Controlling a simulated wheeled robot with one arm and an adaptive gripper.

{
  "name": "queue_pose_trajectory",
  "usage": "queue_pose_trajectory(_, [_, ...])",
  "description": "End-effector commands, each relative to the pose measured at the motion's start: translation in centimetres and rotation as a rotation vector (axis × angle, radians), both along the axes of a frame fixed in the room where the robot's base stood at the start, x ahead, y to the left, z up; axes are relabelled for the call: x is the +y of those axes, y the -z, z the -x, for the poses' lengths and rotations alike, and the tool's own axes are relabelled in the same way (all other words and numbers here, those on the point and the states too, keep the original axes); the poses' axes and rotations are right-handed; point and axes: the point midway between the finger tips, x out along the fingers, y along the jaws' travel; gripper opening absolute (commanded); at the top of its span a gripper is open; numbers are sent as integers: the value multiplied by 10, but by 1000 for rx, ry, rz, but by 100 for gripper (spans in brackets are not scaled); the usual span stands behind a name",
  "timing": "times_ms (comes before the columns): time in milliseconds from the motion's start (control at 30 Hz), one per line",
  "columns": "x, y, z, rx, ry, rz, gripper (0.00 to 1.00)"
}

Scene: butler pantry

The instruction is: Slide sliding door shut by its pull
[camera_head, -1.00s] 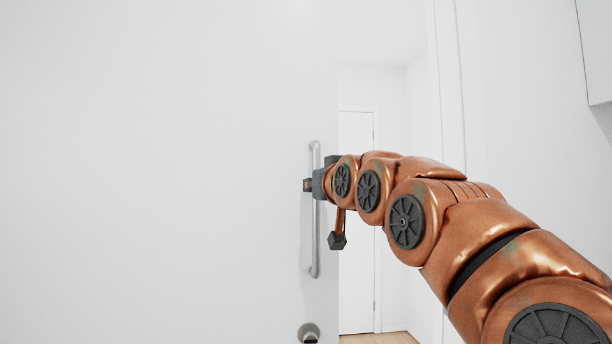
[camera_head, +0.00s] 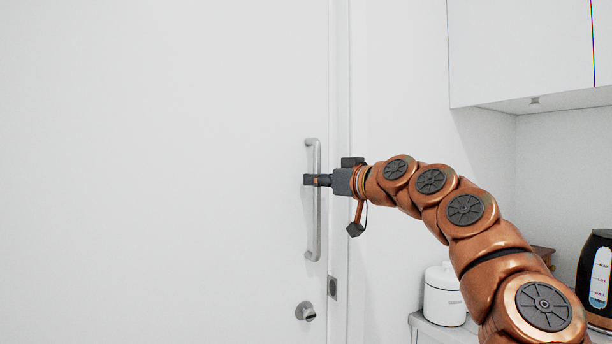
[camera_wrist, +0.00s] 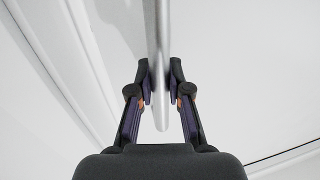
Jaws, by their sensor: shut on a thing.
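The white sliding door (camera_head: 160,170) fills the left and middle of the head view. Its right edge meets the white frame, and no gap shows between them. The pull (camera_head: 316,225) is a long upright metal bar near that edge. My gripper (camera_head: 312,180) is shut on the pull's upper part, coming from the right. In the wrist view the pull (camera_wrist: 158,50) runs between the two fingers of my gripper (camera_wrist: 160,80). A round metal knob or lock (camera_head: 306,311) sits on the door below the pull.
Right of the frame is a white wall (camera_head: 400,120). A counter there bears a white lidded canister (camera_head: 444,296) and a black kettle (camera_head: 596,275), close to my arm. A white wall cabinet (camera_head: 520,50) hangs above.

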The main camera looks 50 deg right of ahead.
Motion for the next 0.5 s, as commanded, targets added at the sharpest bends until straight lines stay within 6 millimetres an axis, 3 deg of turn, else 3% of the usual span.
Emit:
queue_pose_trajectory(100, [-17, -6, 9, -14, 18, 1, 0])
queue_pose_trajectory(500, [-26, -5, 12, -13, 13, 2, 0])
